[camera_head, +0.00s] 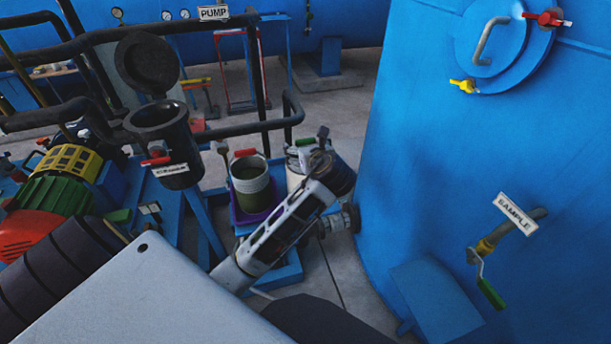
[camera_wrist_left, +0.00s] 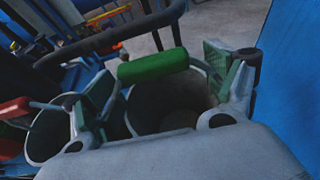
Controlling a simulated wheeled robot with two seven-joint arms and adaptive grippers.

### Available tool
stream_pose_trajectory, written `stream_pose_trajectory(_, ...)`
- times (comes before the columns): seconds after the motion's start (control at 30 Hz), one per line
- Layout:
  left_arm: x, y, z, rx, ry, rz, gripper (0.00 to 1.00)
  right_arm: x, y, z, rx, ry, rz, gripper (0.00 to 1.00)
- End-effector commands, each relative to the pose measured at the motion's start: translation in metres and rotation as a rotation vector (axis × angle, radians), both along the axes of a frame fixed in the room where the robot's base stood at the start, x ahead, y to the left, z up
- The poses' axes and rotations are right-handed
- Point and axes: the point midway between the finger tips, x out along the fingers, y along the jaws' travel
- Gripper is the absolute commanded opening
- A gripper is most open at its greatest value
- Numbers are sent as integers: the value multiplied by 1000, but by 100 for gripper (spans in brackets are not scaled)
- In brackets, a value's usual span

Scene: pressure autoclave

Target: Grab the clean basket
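A pale basket (camera_head: 294,179) stands mostly hidden behind my left gripper (camera_head: 316,150). In the left wrist view, a basket with a green handle (camera_wrist_left: 153,64) has a dark inside (camera_wrist_left: 175,105). My left gripper (camera_wrist_left: 160,85) is open there, its two fingers apart on either side of the green handle; I cannot tell whether they touch it. Beside it, to the left, is a second basket (camera_head: 250,187) with a red handle (camera_head: 245,153); it also shows in the left wrist view (camera_wrist_left: 48,138). No label naming the clean basket is readable. My right gripper is not in view.
The red-handled basket stands on a purple tray (camera_head: 246,215). A dark vessel (camera_head: 180,150) with its lid (camera_head: 147,62) raised stands to the left, near black pipes (camera_head: 235,130). A large blue tank (camera_head: 470,160) fills the right, close to my left arm.

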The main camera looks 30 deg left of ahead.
Motion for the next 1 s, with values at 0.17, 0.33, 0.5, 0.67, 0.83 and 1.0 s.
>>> stream_pose_trajectory(0.17, 0, 0, -2, -3, 5, -1, 54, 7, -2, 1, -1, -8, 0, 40)
stream_pose_trajectory(0.33, 0, 0, -3, -3, 5, -1, 36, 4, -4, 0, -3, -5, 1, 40)
stream_pose_trajectory(0.5, 0, 0, -3, -3, 7, 0, 36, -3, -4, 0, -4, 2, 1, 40)
stream_pose_trajectory(0.67, 0, 0, 0, -4, 8, 0, 36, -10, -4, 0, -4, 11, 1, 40)
stream_pose_trajectory(0.83, 0, 0, 14, -3, 3, 0, 36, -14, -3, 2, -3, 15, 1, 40)
stream_pose_trajectory(1.0, 1, 0, 38, -2, -1, 0, 36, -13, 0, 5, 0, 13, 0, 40)
